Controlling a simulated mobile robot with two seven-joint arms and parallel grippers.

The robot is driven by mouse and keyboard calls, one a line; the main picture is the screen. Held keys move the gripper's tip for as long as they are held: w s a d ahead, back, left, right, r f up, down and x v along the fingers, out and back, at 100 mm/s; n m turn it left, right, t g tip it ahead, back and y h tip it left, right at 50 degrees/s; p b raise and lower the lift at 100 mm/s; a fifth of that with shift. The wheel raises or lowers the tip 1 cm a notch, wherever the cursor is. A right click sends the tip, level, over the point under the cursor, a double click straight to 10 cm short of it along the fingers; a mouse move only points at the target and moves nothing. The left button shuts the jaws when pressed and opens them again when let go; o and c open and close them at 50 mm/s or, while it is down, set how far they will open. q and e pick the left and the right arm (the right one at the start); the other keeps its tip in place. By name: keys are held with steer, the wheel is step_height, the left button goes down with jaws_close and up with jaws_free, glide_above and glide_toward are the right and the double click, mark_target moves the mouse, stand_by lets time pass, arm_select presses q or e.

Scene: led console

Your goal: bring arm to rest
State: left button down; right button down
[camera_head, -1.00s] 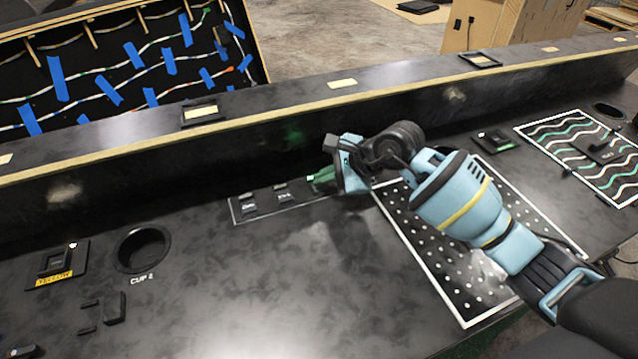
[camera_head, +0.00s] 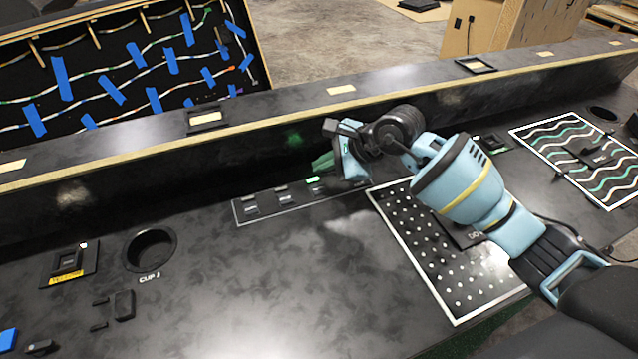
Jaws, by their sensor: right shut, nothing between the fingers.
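My right arm comes in from the lower right over the black console (camera_head: 215,285). My right gripper (camera_head: 322,163) is shut and empty. Its green fingertips are just above and behind a strip of small switches (camera_head: 285,197) near the console's back wall. One switch beside the fingertips has a green light (camera_head: 313,180). A green glow (camera_head: 293,139) shows on the back wall. The arm hides part of the dotted panel (camera_head: 440,255). My left gripper is not in view.
A cup hole (camera_head: 151,250) and a yellow-labelled switch (camera_head: 68,263) are at left. A wavy-line panel (camera_head: 580,155) is at right. The raised back ledge (camera_head: 340,91) runs behind the arm. The console's front middle is clear.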

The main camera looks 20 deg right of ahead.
steer(key=shift+r+p, duration=0.35)
steer(key=shift+r, duration=0.55)
